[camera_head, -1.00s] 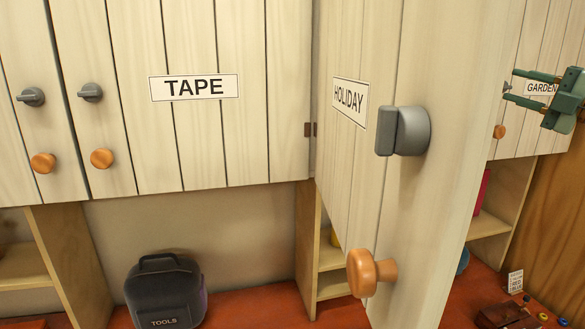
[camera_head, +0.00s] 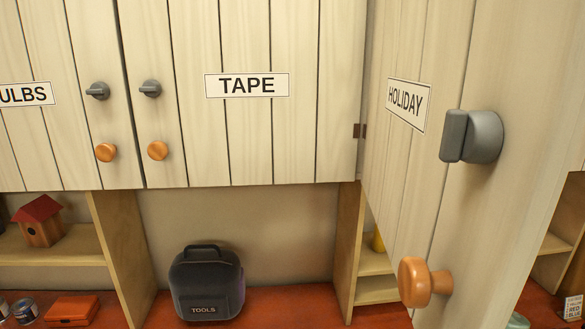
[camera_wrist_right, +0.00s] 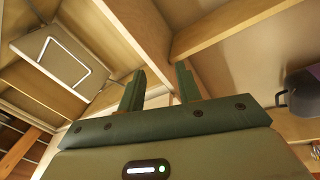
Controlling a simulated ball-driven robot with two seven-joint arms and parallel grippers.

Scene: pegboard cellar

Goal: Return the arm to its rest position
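My right gripper (camera_wrist_right: 161,70) shows in the right wrist view with its two green fingers apart and nothing between them. The wrist view looks up at pale wooden boards and panels. My right gripper is out of sight in the head view. My left gripper is in neither view. The HOLIDAY door (camera_head: 408,165) stands open toward me at the right of the head view, with a grey latch (camera_head: 472,136) and an orange knob (camera_head: 422,282).
The TAPE cabinet door (camera_head: 240,130) is shut. A black TOOLS bag (camera_head: 207,285) stands on the red counter below. A birdhouse (camera_head: 40,222) sits on the left shelf, with a red box (camera_head: 70,311) and cans below. The open HOLIDAY door juts into the space at right.

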